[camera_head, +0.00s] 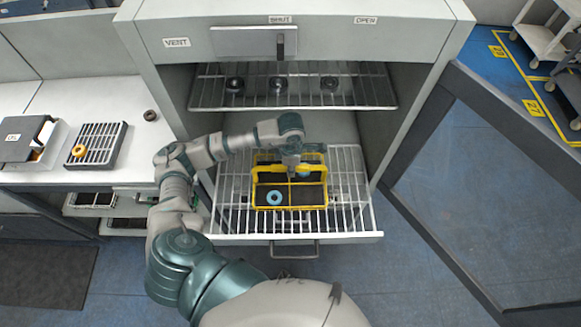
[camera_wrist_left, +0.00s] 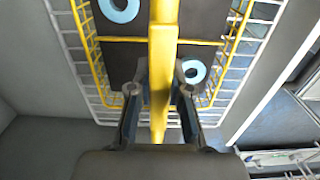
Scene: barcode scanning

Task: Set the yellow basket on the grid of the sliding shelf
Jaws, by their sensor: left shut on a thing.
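The yellow basket (camera_head: 290,208) is over the wire grid of the pulled-out sliding shelf (camera_head: 350,190). It looks upright, and I cannot tell for sure whether its bottom touches the grid. A light-blue ring (camera_head: 275,198) lies inside it. My left gripper (camera_head: 292,172) reaches in from above and is shut on the basket's handle. In the left wrist view the fingers (camera_wrist_left: 158,100) stand on both sides of the yellow handle (camera_wrist_left: 163,50), with two blue rings in the dark-bottomed basket (camera_wrist_left: 237,30) beyond. My right gripper is not in view.
An upper wire shelf (camera_head: 355,92) with several dark round parts sits above, inside the cabinet. The open cabinet door (camera_head: 405,205) stands at the right. A counter at the left holds a slotted rack (camera_head: 108,145) with an orange ring and a dark box (camera_head: 22,135).

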